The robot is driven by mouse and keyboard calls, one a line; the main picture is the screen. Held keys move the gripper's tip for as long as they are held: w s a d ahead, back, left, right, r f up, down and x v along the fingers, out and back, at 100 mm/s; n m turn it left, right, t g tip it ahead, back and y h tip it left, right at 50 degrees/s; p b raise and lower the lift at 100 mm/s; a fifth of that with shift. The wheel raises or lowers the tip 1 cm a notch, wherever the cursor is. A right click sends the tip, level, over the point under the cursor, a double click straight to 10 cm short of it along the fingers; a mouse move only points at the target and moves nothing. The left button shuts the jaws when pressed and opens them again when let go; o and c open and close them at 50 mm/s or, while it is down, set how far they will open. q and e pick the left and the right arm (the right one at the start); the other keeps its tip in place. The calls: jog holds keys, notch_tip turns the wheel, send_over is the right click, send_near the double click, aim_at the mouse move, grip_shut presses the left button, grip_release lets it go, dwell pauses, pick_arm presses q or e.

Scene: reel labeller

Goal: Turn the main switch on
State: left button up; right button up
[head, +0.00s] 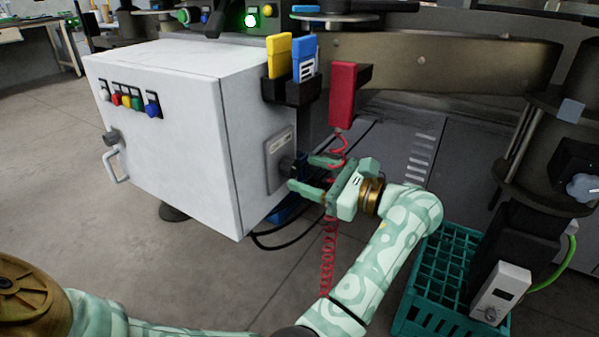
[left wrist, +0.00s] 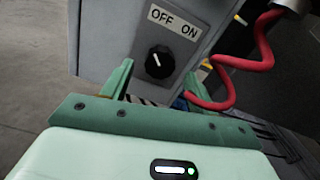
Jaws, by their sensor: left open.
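The main switch is a black rotary knob (left wrist: 158,62) on a grey plate (head: 279,160) on the side of the white cabinet (head: 180,120). In the left wrist view, a label (left wrist: 174,20) above the knob reads OFF and ON. The white mark on the knob points up and slightly left, toward OFF. My left gripper (head: 302,172) is open, with its fingers aimed at the knob. In the left wrist view the knob appears between the two fingertips; I cannot tell whether they touch it. My right gripper is not in view.
A coiled red cord (head: 328,240) hangs close to my left gripper, below a red box (head: 342,95). Yellow (head: 279,56) and blue (head: 305,55) items stand in a black holder above. A green crate (head: 440,300) stands on the floor at the right.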

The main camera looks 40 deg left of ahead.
aim_at(296, 169)
pick_arm(q)
jog(key=x, duration=0.2)
jog(key=shift+a+f, duration=0.15)
jog(key=shift+a, duration=0.15)
jog(key=shift+s+a+b, duration=0.15)
jog(key=shift+a+b, duration=0.15)
jog(key=shift+a, duration=0.15)
jog(key=shift+c, duration=0.6)
jog(key=c, duration=0.9)
jog(key=shift+o, duration=0.2)
jog(key=shift+r, duration=0.2)
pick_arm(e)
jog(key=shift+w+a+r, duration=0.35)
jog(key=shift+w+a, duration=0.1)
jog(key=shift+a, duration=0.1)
